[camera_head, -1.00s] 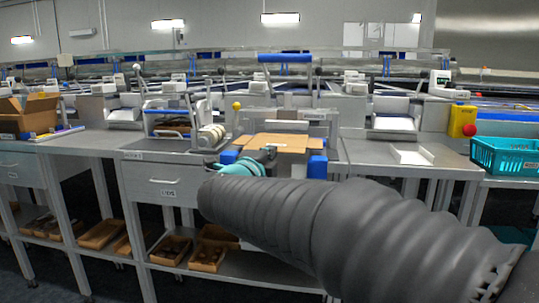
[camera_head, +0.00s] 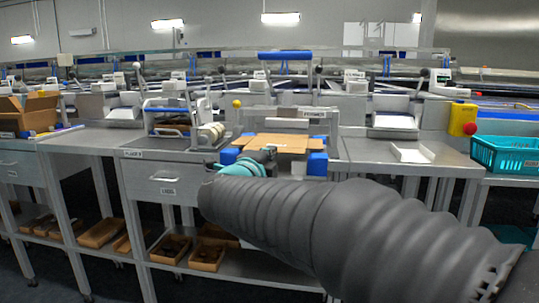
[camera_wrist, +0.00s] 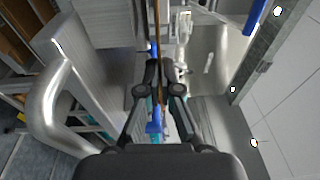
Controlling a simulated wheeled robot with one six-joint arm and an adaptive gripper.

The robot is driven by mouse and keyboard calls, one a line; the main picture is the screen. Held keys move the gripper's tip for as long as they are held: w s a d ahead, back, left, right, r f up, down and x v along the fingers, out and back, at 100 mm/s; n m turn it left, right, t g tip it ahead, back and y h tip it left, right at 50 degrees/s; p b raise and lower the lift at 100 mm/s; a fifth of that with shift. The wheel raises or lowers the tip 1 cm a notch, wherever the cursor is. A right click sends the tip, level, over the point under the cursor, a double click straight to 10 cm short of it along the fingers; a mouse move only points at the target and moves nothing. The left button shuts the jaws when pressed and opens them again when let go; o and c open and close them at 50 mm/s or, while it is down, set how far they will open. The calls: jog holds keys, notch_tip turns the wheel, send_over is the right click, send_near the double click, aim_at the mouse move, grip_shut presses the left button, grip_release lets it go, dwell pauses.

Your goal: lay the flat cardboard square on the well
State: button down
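The flat cardboard square (camera_head: 285,140) is brown and lies about level over the well, between blue blocks (camera_head: 317,162) at the well's corners. The well's opening is hidden under it, and I cannot tell whether the square touches it. My gripper (camera_head: 268,152) is at the square's near left edge, partly hidden by my arm. In the wrist view my gripper (camera_wrist: 158,75) has its fingers closed together on the square, which shows edge-on as a thin brown strip (camera_wrist: 156,25).
A press frame with a blue handle (camera_head: 285,57) stands behind the well. A yellow box with a red button (camera_head: 463,120) and a teal crate (camera_head: 505,155) are at right. A white tray (camera_head: 411,153) lies on the right bench. An open cardboard box (camera_head: 30,112) is at far left.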

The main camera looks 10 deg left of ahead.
jog(key=shift+f+b, duration=0.4)
jog(key=shift+f, duration=0.15)
dwell(0.5)
jog(key=c, duration=1.2)
grip_release()
jog(key=shift+c, duration=0.2)
